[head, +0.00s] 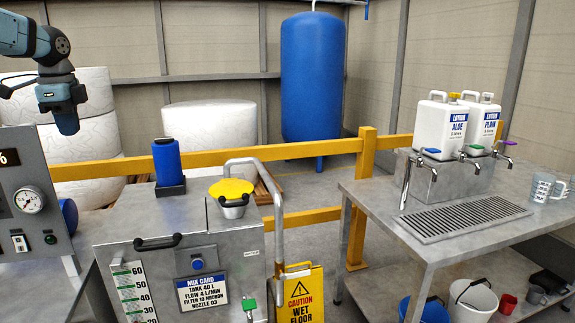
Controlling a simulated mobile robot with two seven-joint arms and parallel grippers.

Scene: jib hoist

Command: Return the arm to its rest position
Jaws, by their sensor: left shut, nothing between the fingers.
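My left arm comes in at the upper left of the head view, and my left gripper (67,122) hangs from it, pointing down. The gripper is shut and empty. It is raised above the grey control panel with a round gauge (29,200), in front of a white wrapped bale (100,130), and touches nothing that I can see. My right gripper is not in view.
A steel mix tank (125,225) with a blue canister (166,158) and yellow-topped funnel (232,188) stands near. A yellow rail (310,149) runs behind. A steel table (375,195) with lotion jugs (440,125) is right. A wet-floor sign (300,295) stands between.

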